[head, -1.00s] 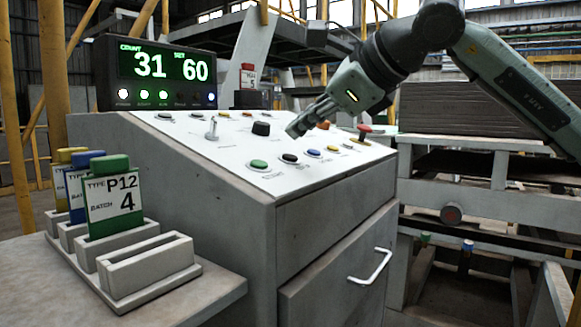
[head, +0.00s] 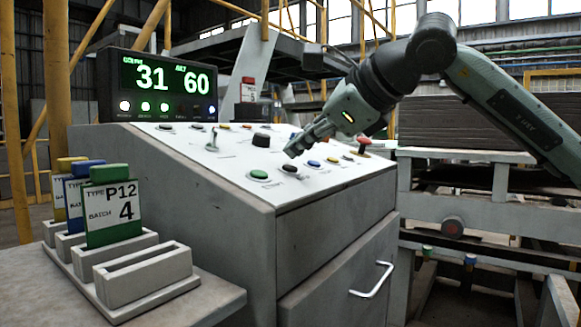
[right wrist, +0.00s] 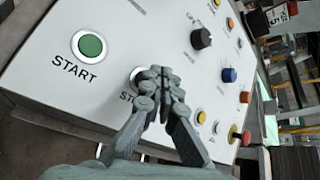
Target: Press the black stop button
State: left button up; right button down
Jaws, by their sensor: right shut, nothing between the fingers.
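The black stop button (head: 290,168) sits on the sloped white panel, just right of the green start button (head: 259,174). My right gripper (head: 290,152) is shut and empty, with its fingertips just above and behind the stop button in the head view. In the right wrist view the shut fingertips (right wrist: 160,76) cover most of the stop button; part of its pale ring and the letters "ST" show beside them. I cannot tell whether the fingertips touch the button. The green start button (right wrist: 90,45) is clear of the fingers. My left gripper is not in view.
A black knob (head: 261,140) and a lever (head: 212,140) stand farther back. The display (head: 160,85) reads 31 and 60. Batch cards (head: 110,207) stand at left.

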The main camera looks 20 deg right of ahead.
jog(key=shift+f, duration=0.15)
dwell(0.7)
jog(key=shift+w+f+b, duration=0.1)
jog(key=shift+f+b, duration=0.2)
jog(key=shift+b, duration=0.2)
jog(key=shift+a+f+b, duration=0.1)
jog(key=shift+f+b, duration=0.3)
jog(key=shift+b, duration=0.05)
dwell(0.4)
jog(key=shift+r, duration=0.1)
jog(key=shift+r+p, duration=0.45)
jog(key=shift+r, duration=0.25)
jog(key=r+p, duration=0.1)
jog(key=s+r+p, duration=0.1)
jog(key=r, duration=0.1)
jog(key=d+r+p, duration=0.1)
jog(key=shift+s+r, duration=0.15)
jog(key=shift+r, duration=0.25)
dwell(0.6)
